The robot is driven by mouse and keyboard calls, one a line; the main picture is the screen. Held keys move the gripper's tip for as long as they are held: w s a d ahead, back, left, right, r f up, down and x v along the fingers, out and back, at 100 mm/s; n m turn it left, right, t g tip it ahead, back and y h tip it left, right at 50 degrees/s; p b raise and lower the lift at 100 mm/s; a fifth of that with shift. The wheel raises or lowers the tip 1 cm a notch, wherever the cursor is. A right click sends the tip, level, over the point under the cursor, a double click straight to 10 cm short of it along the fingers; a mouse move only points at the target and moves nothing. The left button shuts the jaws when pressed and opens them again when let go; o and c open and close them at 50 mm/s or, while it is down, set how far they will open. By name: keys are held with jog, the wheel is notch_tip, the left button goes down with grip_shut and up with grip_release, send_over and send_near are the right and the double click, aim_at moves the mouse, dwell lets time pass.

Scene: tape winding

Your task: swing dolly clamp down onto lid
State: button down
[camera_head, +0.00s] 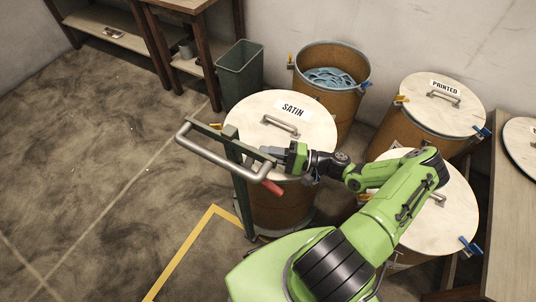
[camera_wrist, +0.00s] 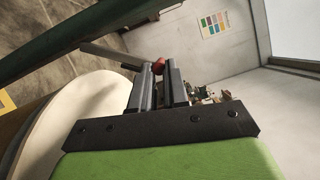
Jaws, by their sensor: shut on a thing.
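The SATIN drum's round pale lid (camera_head: 250,108) lies on its brown drum (camera_head: 285,208), with a bent grey handle on top. The dark green dolly post (camera_head: 240,180) stands upright against the drum's front left, with a grey U-shaped handle (camera_head: 205,153) at its top. The dolly clamp shows a red grip (camera_head: 272,187) near the post top; a red end also shows at my fingertips in the wrist view (camera_wrist: 158,66). My gripper (camera_head: 268,153) is above the lid's near left edge, shut on the clamp; the exact contact is partly hidden. The lid also shows in the wrist view (camera_wrist: 75,120).
An open drum with blue contents (camera_head: 334,52) stands behind. The PRINTED drum (camera_head: 440,105) and another lidded drum (camera_head: 455,205) stand to the right, beside a wooden bench (camera_head: 512,215). A green bin (camera_head: 240,72) is at the back. The left floor is free.

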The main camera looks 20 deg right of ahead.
jog(key=shift+s+a+f, duration=0.25)
jog(key=shift+f, duration=0.2)
jog(key=c, duration=1.1)
grip_release()
jog(key=shift+r, duration=0.2)
notch_tip(320, 180, up, 10)
jog(key=p, duration=0.3)
jog(key=shift+p, duration=0.3)
